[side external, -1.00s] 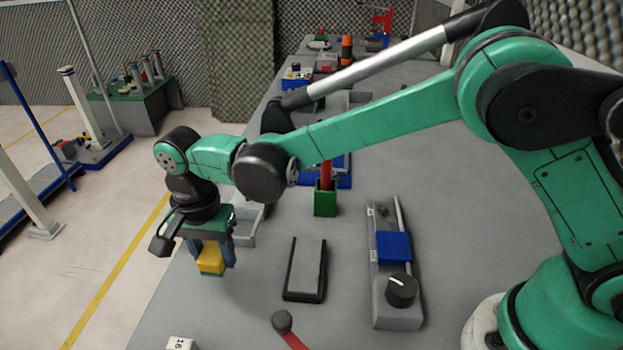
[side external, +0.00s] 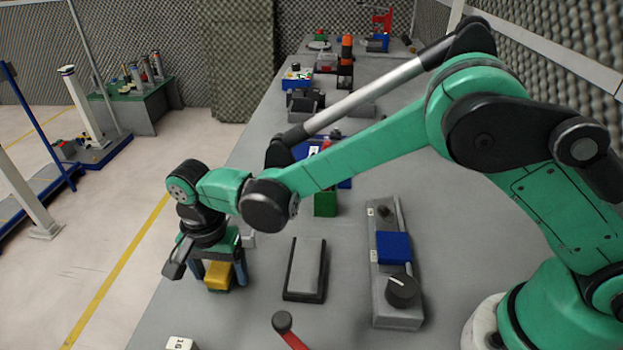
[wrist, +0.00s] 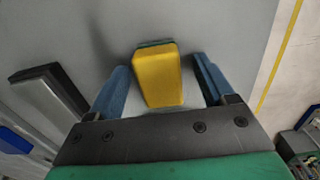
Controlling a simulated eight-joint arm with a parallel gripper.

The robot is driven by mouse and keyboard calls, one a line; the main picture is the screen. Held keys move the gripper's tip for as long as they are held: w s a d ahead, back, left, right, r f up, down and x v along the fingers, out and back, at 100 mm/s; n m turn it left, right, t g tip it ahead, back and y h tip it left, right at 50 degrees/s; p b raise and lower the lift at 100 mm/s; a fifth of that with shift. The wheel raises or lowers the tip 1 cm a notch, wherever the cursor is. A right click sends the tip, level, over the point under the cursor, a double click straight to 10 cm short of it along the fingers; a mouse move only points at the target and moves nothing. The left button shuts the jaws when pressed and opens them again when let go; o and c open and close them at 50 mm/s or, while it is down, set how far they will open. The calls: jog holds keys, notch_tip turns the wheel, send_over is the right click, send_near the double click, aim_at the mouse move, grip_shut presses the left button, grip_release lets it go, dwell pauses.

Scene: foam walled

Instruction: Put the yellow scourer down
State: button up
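The yellow scourer (side external: 218,277) is a yellow block with a thin dark green layer on its underside. It is at the left side of the grey table (side external: 258,318), low at the table surface, and appears to rest on it. My gripper (side external: 219,275) is around the scourer with its blue fingers on either side. In the wrist view the scourer (wrist: 158,78) sits between the two fingers with a gap on each side, so my gripper (wrist: 163,85) is open and not holding it.
A grey block with dark edges (side external: 306,268) lies right of the gripper. Further right is a grey fixture with a blue slider (side external: 394,247) and a black knob (side external: 402,290). A green holder (side external: 325,203) stands behind. The table's left edge is close to the gripper.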

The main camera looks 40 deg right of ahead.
aim_at(219, 268)
notch_tip(219, 268, up, 12)
jog(key=s+d+r+n+t+y, duration=0.1)
jog(key=d+r+n, duration=0.1)
jog(key=d, duration=0.4)
jog(key=s+d+r+n+t, duration=0.1)
jog(key=d+r+t, duration=0.15)
jog(key=d, duration=0.25)
jog(key=s+d+f+n+t, duration=0.1)
jog(key=s+d+n+t, duration=0.1)
jog(key=d, duration=0.4)
jog(key=s+d+f+n+t+h, duration=0.1)
jog(key=s+d+f+n+t, duration=0.1)
jog(key=s+d+n, duration=0.2)
jog(key=shift+s+d, duration=0.6)
jog(key=shift+d, duration=0.5)
jog(key=shift+o, duration=0.4)
jog(key=shift+a, duration=0.1)
